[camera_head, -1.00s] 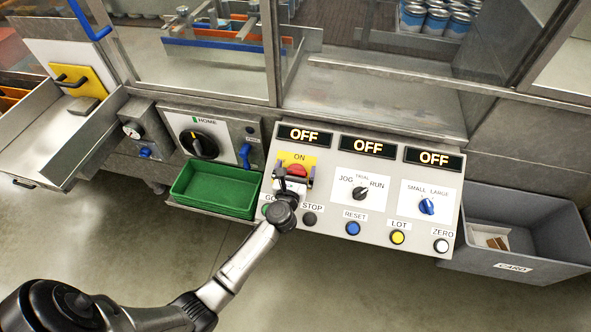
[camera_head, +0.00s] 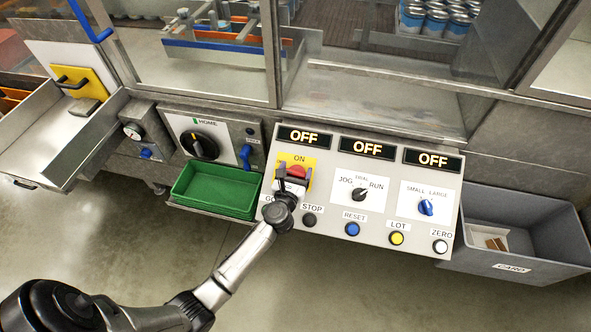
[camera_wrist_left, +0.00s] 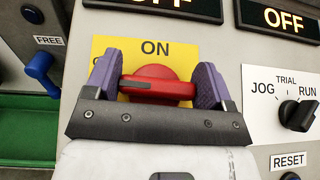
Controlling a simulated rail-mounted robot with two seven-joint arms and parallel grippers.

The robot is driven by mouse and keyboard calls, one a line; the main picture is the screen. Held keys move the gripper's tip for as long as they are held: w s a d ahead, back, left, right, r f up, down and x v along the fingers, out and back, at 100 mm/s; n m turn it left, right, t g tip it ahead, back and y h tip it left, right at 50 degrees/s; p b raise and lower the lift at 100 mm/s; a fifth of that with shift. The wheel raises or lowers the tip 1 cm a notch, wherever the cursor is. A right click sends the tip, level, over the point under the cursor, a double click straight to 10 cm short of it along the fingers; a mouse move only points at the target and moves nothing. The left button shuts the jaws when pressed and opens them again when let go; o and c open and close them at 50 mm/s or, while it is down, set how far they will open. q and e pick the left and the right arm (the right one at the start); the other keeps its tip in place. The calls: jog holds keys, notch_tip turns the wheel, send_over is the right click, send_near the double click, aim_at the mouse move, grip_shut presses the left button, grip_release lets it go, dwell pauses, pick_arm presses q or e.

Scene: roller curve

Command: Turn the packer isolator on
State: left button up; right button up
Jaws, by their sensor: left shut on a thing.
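The packer isolator is a red rotary handle (camera_head: 297,172) on a yellow plate (camera_head: 309,161) marked ON, at the left of the sloped control panel. In the left wrist view the red handle (camera_wrist_left: 158,84) lies across, with its bar level, between purple finger pads. My left gripper (camera_head: 294,177) is shut on the handle, one finger at each side. In the left wrist view the gripper (camera_wrist_left: 158,88) covers the lower part of the yellow plate (camera_wrist_left: 184,55). The display (camera_head: 303,137) above the handle reads OFF. My right gripper is not in view.
The panel also has a JOG/TRIAL/RUN knob (camera_head: 359,194), a blue SMALL/LARGE knob (camera_head: 426,207) and a row of push buttons. Two more displays read OFF. A green tray (camera_head: 216,190) stands left of the panel, a grey bin (camera_head: 541,232) right of it.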

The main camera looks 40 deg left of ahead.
pick_arm(q)
jog(key=m+h+p, duration=0.2)
jog(key=m+h, duration=0.1)
jog(key=shift+r+t, duration=0.2)
jog(key=shift+t, duration=0.2)
jog(key=m+h+p, duration=0.1)
jog(key=m+h, duration=0.1)
jog(key=shift+m+p, duration=0.3)
jog(key=shift+p, duration=0.1)
jog(key=m+h, duration=0.2)
jog(key=m+h+p, duration=0.1)
jog(key=m+h, duration=0.1)
jog(key=h, duration=0.1)
jog(key=shift+d+f+m+g, duration=0.15)
jog(key=shift+m+g, duration=0.25)
jog(key=m+g+h, duration=0.1)
jog(key=m+h, duration=0.1)
jog(key=m, duration=0.1)
jog(key=shift+f+g+h+p, duration=0.1)
jog(key=shift+g+h+p, duration=0.2)
jog(key=shift+h+p, duration=0.1)
jog(key=m+g+h, duration=0.2)
jog(key=m, duration=0.1)
jog(key=shift+d, duration=0.1)
jog(key=shift+d+f+m+g+h, duration=0.1)
jog(key=shift+m+g+h, duration=0.9)
jog(key=shift+m+g, duration=1)
jog(key=shift+s, duration=0.1)
jog(key=shift+m, duration=0.3)
jog(key=o, duration=0.9)
